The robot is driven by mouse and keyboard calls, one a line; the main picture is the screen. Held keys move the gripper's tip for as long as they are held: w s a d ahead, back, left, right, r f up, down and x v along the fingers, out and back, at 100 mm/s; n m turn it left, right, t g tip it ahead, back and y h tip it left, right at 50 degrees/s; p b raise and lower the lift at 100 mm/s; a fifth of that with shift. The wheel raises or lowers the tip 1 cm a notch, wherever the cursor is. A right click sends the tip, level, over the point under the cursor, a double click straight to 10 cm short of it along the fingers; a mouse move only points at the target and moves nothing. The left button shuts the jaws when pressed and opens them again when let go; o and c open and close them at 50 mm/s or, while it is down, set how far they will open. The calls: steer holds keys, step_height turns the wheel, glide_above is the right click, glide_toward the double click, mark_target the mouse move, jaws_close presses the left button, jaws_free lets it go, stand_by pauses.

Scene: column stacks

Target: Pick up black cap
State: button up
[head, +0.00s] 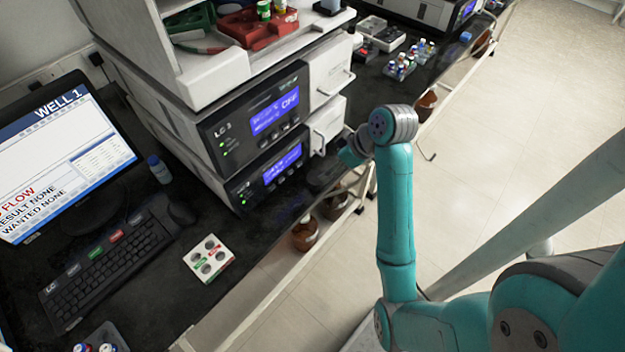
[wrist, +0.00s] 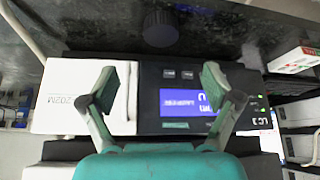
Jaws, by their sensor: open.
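A dark, round, ribbed piece that looks like the black cap (wrist: 162,28) is on the dark bench at the top middle of the wrist view. My gripper (wrist: 158,80) is open and empty, its two fingers spread on either side of the instrument's front panel in the picture. The cap lies beyond the fingertips, apart from them and roughly centred between them. In the head view my gripper (head: 350,148) is by the instrument fronts, mostly hidden by my wrist. I cannot make out the cap clearly there.
Brown bottles (head: 305,233) stand below the bench. Small vials (head: 408,60) stand farther back.

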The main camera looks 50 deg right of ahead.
mark_target(317, 177)
steer(key=x, duration=0.9)
steer(key=shift+f, duration=0.4)
steer(key=c, duration=0.9)
